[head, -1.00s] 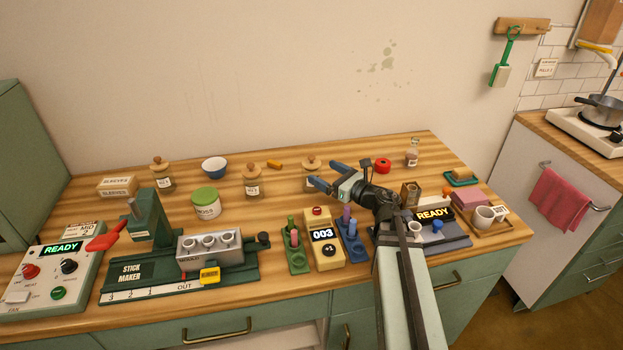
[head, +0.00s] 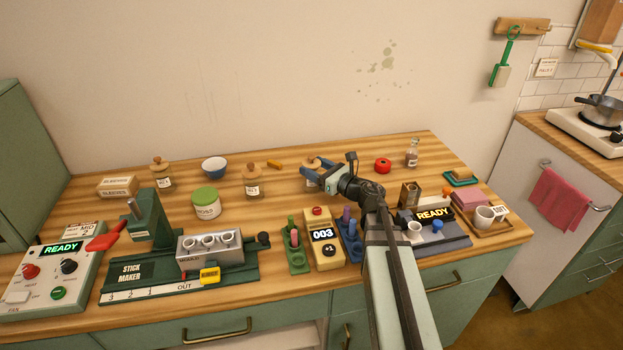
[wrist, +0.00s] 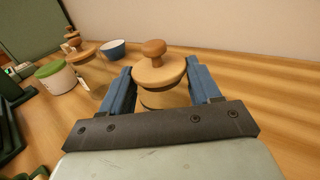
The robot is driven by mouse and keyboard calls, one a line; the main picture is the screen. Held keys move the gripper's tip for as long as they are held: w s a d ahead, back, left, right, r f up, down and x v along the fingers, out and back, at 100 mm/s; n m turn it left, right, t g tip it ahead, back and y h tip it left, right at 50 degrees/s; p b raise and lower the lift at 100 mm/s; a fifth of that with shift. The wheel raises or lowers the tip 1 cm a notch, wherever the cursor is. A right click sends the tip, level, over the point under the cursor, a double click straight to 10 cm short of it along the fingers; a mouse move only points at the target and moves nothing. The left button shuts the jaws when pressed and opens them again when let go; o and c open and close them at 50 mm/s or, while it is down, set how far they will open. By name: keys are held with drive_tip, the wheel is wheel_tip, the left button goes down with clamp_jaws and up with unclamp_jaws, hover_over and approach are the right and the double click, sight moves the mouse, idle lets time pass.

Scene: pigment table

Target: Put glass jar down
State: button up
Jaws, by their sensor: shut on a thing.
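A glass jar with a round wooden lid and knob (head: 312,162) stands at the back middle of the table. In the wrist view its lid (wrist: 158,70) shows large between the two blue fingers. My gripper (head: 313,172) is shut on this jar, with one finger on each side of it. The gripper also shows in the wrist view (wrist: 160,86). The jar looks upright and at table level; its base is hidden, so I cannot tell whether it touches the wood.
Two similar lidded jars (head: 252,182) (head: 162,175), a blue bowl (head: 214,167) and a green-lidded tub (head: 206,203) stand to the left. The counter device (head: 322,250) stands in front. Bare wood lies around the held jar.

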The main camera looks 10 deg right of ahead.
drive_tip(key=c, duration=0.7)
drive_tip(key=shift+r, duration=5.05)
